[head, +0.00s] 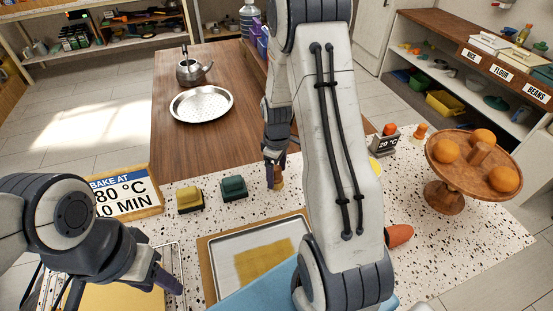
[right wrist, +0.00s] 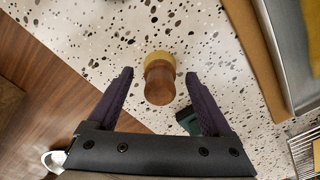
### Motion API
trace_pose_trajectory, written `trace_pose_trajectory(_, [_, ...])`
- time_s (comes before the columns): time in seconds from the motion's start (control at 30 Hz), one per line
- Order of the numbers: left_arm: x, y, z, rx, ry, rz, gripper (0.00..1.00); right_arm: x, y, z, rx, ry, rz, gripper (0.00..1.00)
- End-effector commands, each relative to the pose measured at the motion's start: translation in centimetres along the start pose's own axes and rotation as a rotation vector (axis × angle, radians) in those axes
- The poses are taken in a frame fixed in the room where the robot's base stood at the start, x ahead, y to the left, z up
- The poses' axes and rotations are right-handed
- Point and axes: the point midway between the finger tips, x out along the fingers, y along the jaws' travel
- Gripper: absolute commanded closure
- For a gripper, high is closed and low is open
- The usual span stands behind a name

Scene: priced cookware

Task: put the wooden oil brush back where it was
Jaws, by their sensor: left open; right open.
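The wooden oil brush (right wrist: 160,80), a short brown cylinder with a pale yellow end, stands on the speckled counter between my right gripper's spread fingers (right wrist: 160,90) in the right wrist view. Both fingers are apart from it. In the head view the brush (head: 279,180) is partly hidden behind my right gripper (head: 274,174). My left gripper (head: 125,292) is open and empty at the lower left, above the front-left of the counter.
A baking tray (head: 222,262) with a yellow patch lies in front. Green (head: 233,188) and yellow (head: 189,199) blocks stand left of the brush. A sign (head: 125,194) stands further left. A wooden fruit stand (head: 447,195) is at the right. My right arm hides the middle.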

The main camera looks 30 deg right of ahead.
Motion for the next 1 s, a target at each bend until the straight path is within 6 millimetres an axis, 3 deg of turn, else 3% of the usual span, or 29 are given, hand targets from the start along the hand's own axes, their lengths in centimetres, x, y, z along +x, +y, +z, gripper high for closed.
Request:
trace_pose_trajectory(0.4, [1.2,-0.1,0.1,0.000,0.000,0.000,0.50,-8.5,0.1,-0.1,0.000,0.004,0.005,0.16])
trace_pose_trajectory(0.6, [1.4,-0.1,0.1,0.000,0.000,0.000,0.50,-10.6,0.0,0.0,0.000,0.002,0.002,0.16])
trace_pose_trajectory(0.77, [1.4,-0.1,0.1,0.000,0.000,0.000,0.50,-11.0,-0.1,0.0,-0.001,0.000,0.000,0.16])
trace_pose_trajectory(0.87, [1.3,-0.1,0.1,0.000,0.000,0.000,0.50,-11.5,-1.7,-0.9,-0.010,0.005,0.001,0.16])
trace_pose_trajectory(0.97, [1.3,-0.1,0.1,0.000,0.000,0.000,0.50,-12.7,-6.1,-2.5,-0.031,0.016,0.000,0.16])
trace_pose_trajectory(1.0, [1.3,-0.1,0.1,0.000,0.000,0.000,0.50,-13.2,-8.6,-3.1,-0.040,0.022,-0.001,0.16])
